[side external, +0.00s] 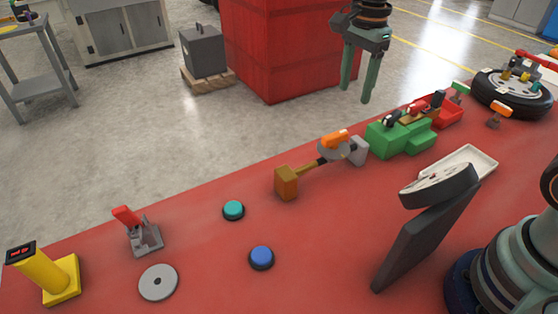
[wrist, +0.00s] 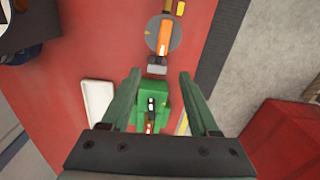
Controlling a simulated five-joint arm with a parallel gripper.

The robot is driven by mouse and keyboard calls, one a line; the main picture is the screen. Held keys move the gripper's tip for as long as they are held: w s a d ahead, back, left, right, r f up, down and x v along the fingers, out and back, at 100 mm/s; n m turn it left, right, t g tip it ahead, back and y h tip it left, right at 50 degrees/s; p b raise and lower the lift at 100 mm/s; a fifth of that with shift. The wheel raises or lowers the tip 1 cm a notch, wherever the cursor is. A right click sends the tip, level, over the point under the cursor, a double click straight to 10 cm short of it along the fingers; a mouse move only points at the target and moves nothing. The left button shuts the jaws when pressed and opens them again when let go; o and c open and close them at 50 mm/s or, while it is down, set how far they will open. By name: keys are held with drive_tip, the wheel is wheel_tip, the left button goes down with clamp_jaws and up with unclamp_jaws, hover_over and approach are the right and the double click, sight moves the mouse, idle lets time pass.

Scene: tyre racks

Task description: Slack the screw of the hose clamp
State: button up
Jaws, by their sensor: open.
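I cannot pick out the hose clamp or its screw with certainty. A round grey disc with an orange bar (side external: 335,138) across it stands mid-bench, joined by a thin brass-coloured rod to a brown block (side external: 286,182). A grey block (side external: 358,151) sits on its other side. In the wrist view the orange bar (wrist: 165,42) lies beyond my fingertips, with the grey block (wrist: 157,70) nearer. My gripper (side external: 356,97) is open and empty, pointing down, high above the bench's far side. Its two fingers also show in the wrist view (wrist: 159,76), wide apart.
A green block (side external: 400,139) with small dark and red parts stands right of the disc. A white tray (side external: 465,165) and a tilted dark panel (side external: 425,235) are nearer. Teal (side external: 233,210) and blue (side external: 261,257) buttons sit left. A red cabinet (side external: 280,50) stands behind the bench.

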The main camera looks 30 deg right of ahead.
sight(344, 131)
drive_tip(key=shift+m, duration=0.5)
drive_tip(key=f, duration=1.2)
drive_tip(key=shift+w+a+f, duration=0.1)
drive_tip(key=shift+w+f, duration=0.25)
drive_tip(key=shift+f, duration=0.05)
drive_tip(key=shift+c, duration=0.3)
clamp_jaws()
